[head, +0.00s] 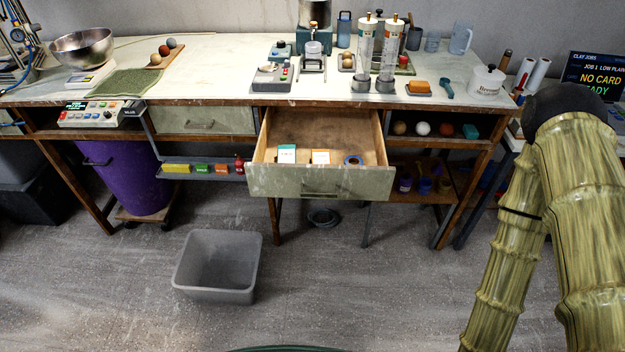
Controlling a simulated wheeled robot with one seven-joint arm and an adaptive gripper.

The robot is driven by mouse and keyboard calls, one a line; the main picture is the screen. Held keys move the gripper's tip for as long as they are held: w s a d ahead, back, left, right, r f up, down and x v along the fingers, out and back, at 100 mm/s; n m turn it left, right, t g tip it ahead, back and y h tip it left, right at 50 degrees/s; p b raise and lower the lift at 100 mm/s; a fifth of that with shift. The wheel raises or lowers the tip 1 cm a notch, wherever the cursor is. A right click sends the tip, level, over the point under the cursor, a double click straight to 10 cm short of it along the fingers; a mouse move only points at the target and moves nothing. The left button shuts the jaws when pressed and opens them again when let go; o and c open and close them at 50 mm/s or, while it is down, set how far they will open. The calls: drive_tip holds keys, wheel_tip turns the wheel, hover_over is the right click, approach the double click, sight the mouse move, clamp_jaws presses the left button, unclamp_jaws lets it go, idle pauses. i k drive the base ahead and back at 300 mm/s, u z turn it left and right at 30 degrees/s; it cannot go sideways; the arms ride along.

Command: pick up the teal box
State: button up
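My arm shows at the right edge of the head view, but my gripper is out of the picture. Whether it is open or holds anything does not show.
The drawer juts out from the workbench (220,87). It also holds an orange-and-white box (320,157) and a blue roll (353,160). A grey bin (217,268) stands on the floor in front. A purple barrel (125,180) is under the bench. Floor right of the bin is clear.

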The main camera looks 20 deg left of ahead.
sight(286, 154)
drive_tip(key=u, duration=1.6)
drive_tip(key=i, duration=0.4)
